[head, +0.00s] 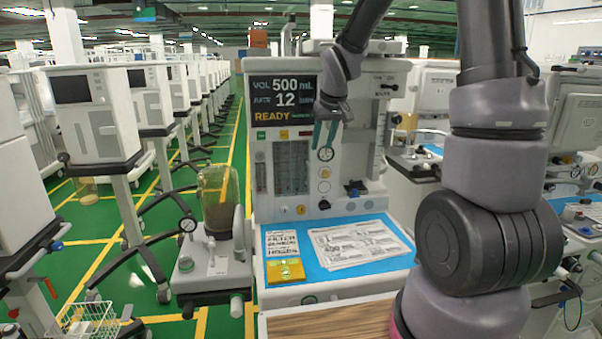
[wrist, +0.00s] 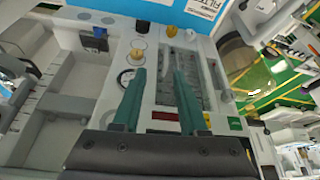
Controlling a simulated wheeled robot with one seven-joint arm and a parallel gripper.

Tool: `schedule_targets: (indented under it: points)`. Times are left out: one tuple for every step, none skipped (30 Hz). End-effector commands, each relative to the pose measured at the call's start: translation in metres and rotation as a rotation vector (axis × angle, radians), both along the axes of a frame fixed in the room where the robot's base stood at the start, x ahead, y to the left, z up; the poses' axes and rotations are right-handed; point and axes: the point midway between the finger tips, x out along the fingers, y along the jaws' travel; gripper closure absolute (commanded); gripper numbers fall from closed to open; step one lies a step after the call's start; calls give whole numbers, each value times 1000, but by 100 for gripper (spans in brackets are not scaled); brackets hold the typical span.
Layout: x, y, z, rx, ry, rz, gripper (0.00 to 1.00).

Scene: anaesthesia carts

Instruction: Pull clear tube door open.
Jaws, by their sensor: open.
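The clear tube door (head: 291,167) appears to be the see-through panel over the vertical flow tubes on the front of the anaesthesia machine (head: 345,215). It looks closed and flat against the front. In the wrist view, which is upside down, the tube panel (wrist: 194,80) lies behind and beside the right finger, which hides part of it. My gripper (head: 325,148) is in front of the machine, to the right of the panel, below the display. Its two teal fingers are apart with nothing between them, also in the wrist view (wrist: 160,74). I cannot tell whether a fingertip touches the panel.
A round gauge (head: 325,154) and knobs sit right of the panel. A display (head: 284,99) is above it. A blue mat (head: 330,262) with papers (head: 362,243) covers the shelf below. A canister (head: 216,200) stands at the left. Green floor lies further left.

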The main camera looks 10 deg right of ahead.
Motion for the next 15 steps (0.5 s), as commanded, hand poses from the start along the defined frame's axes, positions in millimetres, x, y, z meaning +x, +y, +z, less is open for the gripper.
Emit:
schedule_targets:
  points:
    - [8, 4, -13, -1, 11, 18, 58]
    - [11, 5, -18, -3, 12, 28, 58]
    - [15, 7, -23, -4, 14, 38, 58]
    - [17, 9, -26, -5, 15, 45, 58]
    - [19, 9, -29, -5, 16, 49, 58]
    - [21, 10, -31, -6, 16, 53, 58]
    - [22, 11, -33, -6, 16, 55, 58]
    - [23, 11, -36, -6, 17, 56, 58]
    - [24, 12, -39, -7, 18, 57, 58]
    - [25, 12, -42, -5, 18, 57, 58]
    - [26, 12, -46, -5, 19, 56, 58]
    - [28, 13, -51, -5, 19, 57, 58]
    - [30, 13, -57, -6, 20, 58, 58]
    - [32, 14, -62, -6, 21, 57, 58]
    - [35, 14, -69, -7, 21, 56, 58]
